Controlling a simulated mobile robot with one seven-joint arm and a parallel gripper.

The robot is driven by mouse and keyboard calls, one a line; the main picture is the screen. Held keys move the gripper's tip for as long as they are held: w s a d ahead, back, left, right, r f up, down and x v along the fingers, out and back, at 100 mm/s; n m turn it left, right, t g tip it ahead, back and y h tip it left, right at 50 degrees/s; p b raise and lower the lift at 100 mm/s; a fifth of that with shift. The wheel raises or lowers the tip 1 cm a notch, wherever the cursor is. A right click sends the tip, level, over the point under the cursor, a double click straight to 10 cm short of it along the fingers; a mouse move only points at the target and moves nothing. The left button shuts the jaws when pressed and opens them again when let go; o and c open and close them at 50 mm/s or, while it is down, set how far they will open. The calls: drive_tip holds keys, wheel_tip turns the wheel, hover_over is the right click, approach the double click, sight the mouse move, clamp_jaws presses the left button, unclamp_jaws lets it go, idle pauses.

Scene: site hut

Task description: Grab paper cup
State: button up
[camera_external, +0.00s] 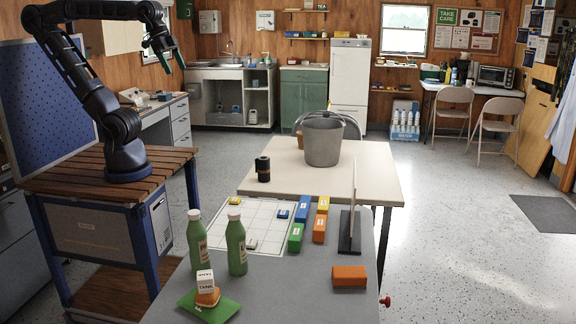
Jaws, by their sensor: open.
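No object in view is clearly a paper cup. A small dark cylinder (263,169) with a brownish band stands upright on the cream table, left of a grey bucket; I cannot tell if it is the cup. My gripper (174,68) is open and empty at the upper left, pointing down. It is high above the floor, well to the left of the cream table and apart from everything on it.
The grey bucket (323,142) stands on the cream table (374,178). The grey front table (300,288) holds two green bottles (236,245), several coloured blocks (321,222), a white grid sheet (262,212) and an upright thin panel (352,215). The cream table's right side is clear.

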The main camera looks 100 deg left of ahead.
drive_tip(key=w+a+r, duration=0.4)
drive_tip(key=w, duration=0.3)
drive_tip(key=w+a+r, duration=0.3)
drive_tip(key=w+r, duration=0.1)
drive_tip(key=w, duration=0.4)
drive_tip(key=w+a+r+n+y, duration=0.1)
drive_tip(key=w+a, duration=0.9)
drive_tip(key=a, duration=0.3)
drive_tip(key=w+a+r+n, duration=0.1)
drive_tip(key=w+a, duration=0.9)
drive_tip(key=a, duration=0.4)
drive_tip(key=a+f, duration=0.4)
drive_tip(key=a, duration=0.8)
drive_tip(key=a+f+n, duration=0.1)
drive_tip(key=a+f, duration=0.3)
drive_tip(key=a, duration=0.8)
drive_tip(key=a+f, duration=0.4)
drive_tip(key=a, duration=0.8)
drive_tip(key=shift+w+a+f, duration=0.1)
drive_tip(key=shift+w+f, duration=0.65)
drive_tip(key=shift+f, duration=7)
drive_tip(key=shift+w+a+f, duration=0.15)
drive_tip(key=shift+w+f, duration=0.65)
drive_tip(key=shift+f, duration=6.9)
drive_tip(key=shift+w+a+f, duration=0.1)
drive_tip(key=shift+w+f, duration=0.65)
drive_tip(key=shift+f, duration=7)
drive_tip(key=c, duration=1)
